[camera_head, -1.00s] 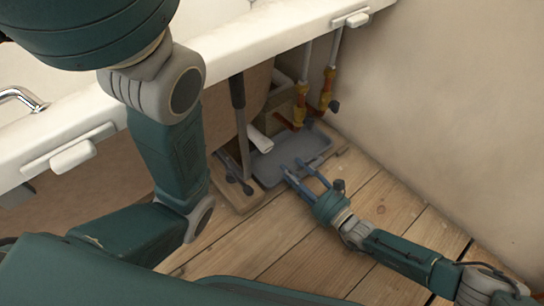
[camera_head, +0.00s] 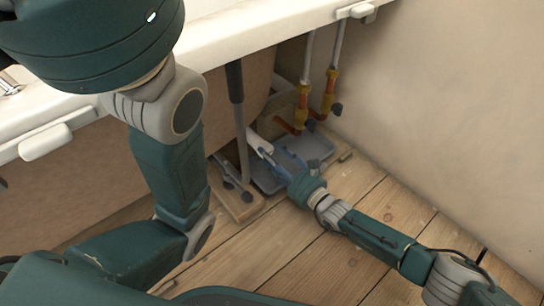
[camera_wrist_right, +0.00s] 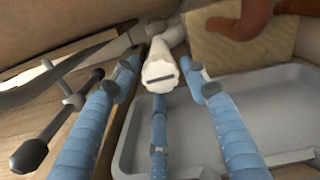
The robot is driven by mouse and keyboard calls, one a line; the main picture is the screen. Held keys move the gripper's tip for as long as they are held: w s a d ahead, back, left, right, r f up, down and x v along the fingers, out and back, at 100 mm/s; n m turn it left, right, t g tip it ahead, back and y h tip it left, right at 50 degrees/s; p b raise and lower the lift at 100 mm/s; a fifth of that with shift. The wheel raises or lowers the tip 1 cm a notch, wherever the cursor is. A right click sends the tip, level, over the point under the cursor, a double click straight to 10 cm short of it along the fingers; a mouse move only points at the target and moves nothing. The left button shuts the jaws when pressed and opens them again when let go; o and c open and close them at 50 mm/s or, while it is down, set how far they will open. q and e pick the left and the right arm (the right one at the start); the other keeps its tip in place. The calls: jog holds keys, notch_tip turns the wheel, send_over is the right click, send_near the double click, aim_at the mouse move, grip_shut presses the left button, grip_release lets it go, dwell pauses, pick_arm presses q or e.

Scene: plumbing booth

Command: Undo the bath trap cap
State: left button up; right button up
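The white bath trap cap (camera_wrist_right: 160,72), with a scalloped edge and a dark slot across its face, points at the camera in the right wrist view. It ends the white trap pipe (camera_head: 257,143) under the bath. My right gripper (camera_head: 271,155) reaches towards it. In the wrist view its blue fingers (camera_wrist_right: 160,82) are spread, one left, one right and one below the cap, with gaps at the sides. Whether the lower finger touches the cap I cannot tell.
A grey tray (camera_head: 312,147) lies on the floorboards below the trap. A dark-handled upright tool (camera_head: 238,120) stands left of the trap. Copper pipes with valves (camera_head: 329,92) rise behind at the right. The white bath rim (camera_head: 270,32) overhangs.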

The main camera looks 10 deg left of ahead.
jog(key=c, duration=0.7)
jog(key=shift+n, duration=2.9)
jog(key=o, duration=0.9)
jog(key=shift+c, duration=0.2)
jog(key=shift+s+d, duration=0.1)
jog(key=shift+s+d, duration=0.15)
jog(key=shift+d, duration=0.05)
jog(key=v, duration=1.1)
jog(key=shift+s, duration=0.15)
